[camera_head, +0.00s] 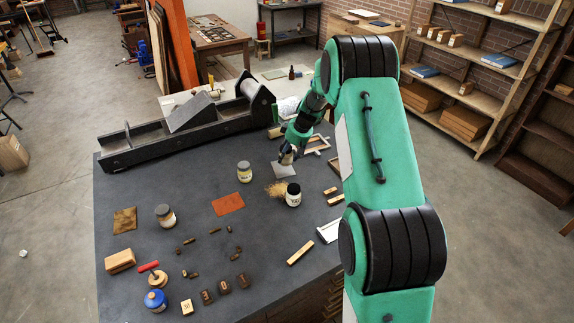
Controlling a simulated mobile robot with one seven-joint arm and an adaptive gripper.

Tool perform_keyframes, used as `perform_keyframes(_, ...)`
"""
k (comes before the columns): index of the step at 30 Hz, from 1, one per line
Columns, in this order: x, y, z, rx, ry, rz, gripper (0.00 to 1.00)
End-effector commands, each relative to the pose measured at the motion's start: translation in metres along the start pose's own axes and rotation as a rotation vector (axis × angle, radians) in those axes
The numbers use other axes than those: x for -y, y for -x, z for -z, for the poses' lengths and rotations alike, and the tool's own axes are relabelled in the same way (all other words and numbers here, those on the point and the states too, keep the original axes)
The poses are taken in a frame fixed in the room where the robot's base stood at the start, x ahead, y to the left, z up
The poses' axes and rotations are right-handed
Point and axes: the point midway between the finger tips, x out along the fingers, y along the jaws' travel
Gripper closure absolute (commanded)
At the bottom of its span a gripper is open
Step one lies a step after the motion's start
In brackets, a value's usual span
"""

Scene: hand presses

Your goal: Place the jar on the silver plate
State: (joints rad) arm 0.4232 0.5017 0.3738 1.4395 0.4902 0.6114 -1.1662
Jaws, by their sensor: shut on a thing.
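A small silver plate (285,171) lies flat on the dark table top. My gripper (288,153) is over the plate's far edge, reaching down from the green arm. It is shut on a small pale thing (287,159), which could be a jar, mostly hidden by the fingers. I cannot tell whether this thing touches the plate. A white jar with a dark lid (293,196) stands just in front of the plate. Another pale jar (244,172) stands to its left. A third jar (165,216) stands further left.
A straw-coloured heap (276,189) lies beside the dark-lidded jar. An orange sheet (228,204) lies left of it. A long black press (180,126) fills the table's back edge. A wooden frame (317,145) lies right of my gripper. Small blocks and a blue jar (155,300) are in front.

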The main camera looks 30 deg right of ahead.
Motion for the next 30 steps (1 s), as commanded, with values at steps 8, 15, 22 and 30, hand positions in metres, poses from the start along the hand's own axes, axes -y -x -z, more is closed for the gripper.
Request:
perform_keyframes(8, -0.001, -0.014, -0.005, -0.002, 0.001, -0.002, 0.86)
perform_keyframes(15, -0.001, -0.015, -0.006, -0.001, 0.001, -0.001, 0.86)
perform_keyframes(22, 0.0, -0.033, -0.013, 0.001, 0.0, 0.001, 0.86)
perform_keyframes(30, -0.001, -0.049, -0.019, -0.001, 0.001, -0.001, 0.86)
